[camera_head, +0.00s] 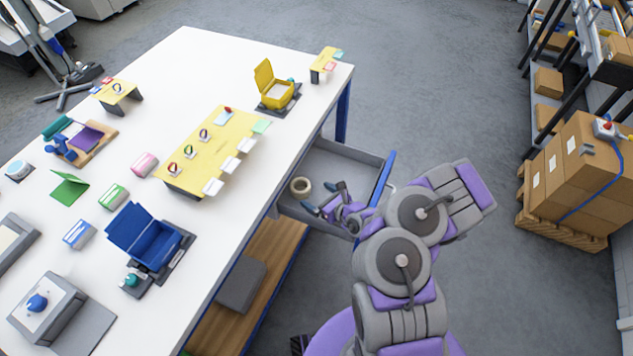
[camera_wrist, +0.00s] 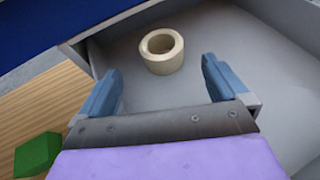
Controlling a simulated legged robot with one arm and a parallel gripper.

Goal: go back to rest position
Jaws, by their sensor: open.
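My gripper (camera_head: 326,199) is over the open grey drawer (camera_head: 345,160) at the right side of the white table. In the wrist view my gripper (camera_wrist: 160,90) is open, with its two blue-grey fingers apart and nothing between them. A cream tape roll (camera_head: 301,187) lies on the drawer floor, just beyond the fingertips. The roll also shows in the wrist view (camera_wrist: 162,51), apart from both fingers. My arm reaches to the drawer from the lower right.
The drawer's blue front (camera_head: 384,178) stands out from the white table (camera_head: 215,60), close to my arm. A wooden shelf (camera_head: 262,268) with a dark grey box (camera_head: 241,284) is below. Stacked cartons (camera_head: 575,170) stand at right. Grey floor (camera_head: 440,90) between is clear.

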